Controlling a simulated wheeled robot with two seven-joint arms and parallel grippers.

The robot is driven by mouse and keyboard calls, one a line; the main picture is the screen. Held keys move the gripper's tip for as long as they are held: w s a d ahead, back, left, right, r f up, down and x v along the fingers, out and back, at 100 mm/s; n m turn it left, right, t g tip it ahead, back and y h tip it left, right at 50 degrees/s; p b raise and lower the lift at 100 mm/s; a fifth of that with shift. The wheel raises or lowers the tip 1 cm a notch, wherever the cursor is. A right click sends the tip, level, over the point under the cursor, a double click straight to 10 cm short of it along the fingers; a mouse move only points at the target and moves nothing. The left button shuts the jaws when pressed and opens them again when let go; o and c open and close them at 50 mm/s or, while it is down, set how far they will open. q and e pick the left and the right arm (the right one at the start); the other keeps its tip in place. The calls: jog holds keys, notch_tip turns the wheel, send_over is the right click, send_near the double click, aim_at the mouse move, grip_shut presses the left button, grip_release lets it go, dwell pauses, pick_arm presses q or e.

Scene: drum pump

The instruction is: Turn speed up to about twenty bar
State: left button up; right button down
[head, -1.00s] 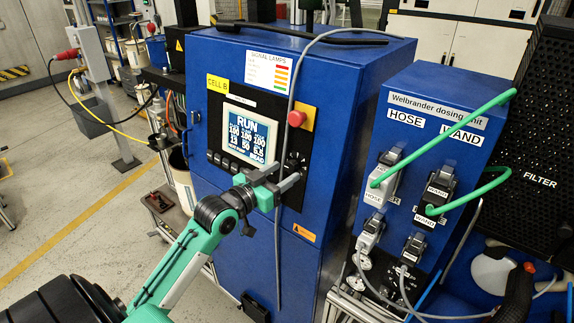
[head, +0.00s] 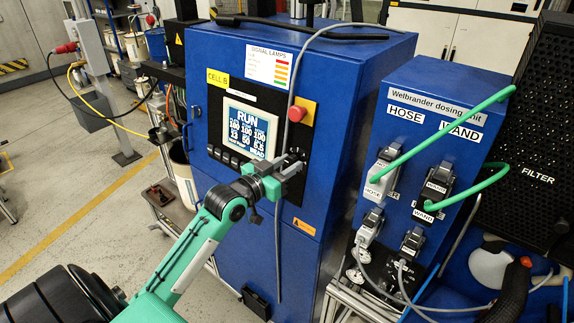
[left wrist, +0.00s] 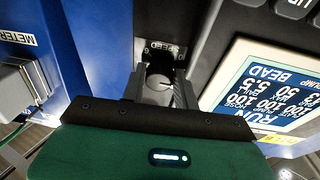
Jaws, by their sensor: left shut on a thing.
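The SPEED knob (left wrist: 159,78) is a round dark knob under a SPEED label on the black control panel (head: 288,200). My left gripper (head: 293,168) is at the panel, right of the display. In the left wrist view its two fingers (left wrist: 159,88) are on either side of the knob, shut on it. In the head view the fingers largely hide the knob. The display (head: 250,132) reads RUN, with a row of 100s, then 13, 50 and 5.5, and BEAD below. It also shows upside down in the left wrist view (left wrist: 243,92). My right gripper is not in view.
A red emergency button (head: 297,113) is above the knob. A grey cable (head: 279,245) hangs down the panel close to my gripper. The dosing unit (head: 425,150), with green hoses and connectors, stands to the right. A row of buttons (head: 228,157) lies under the display.

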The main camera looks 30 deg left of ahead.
pick_arm(q)
jog(key=m, duration=0.3)
jog(key=shift+a+g+h, duration=0.1)
jog(key=shift+g+h, duration=0.2)
jog(key=shift+h, duration=0.1)
jog(key=shift+r+m, duration=0.1)
jog(key=shift+m, duration=1.1)
jog(key=o, duration=1)
jog(key=shift+c, duration=0.2)
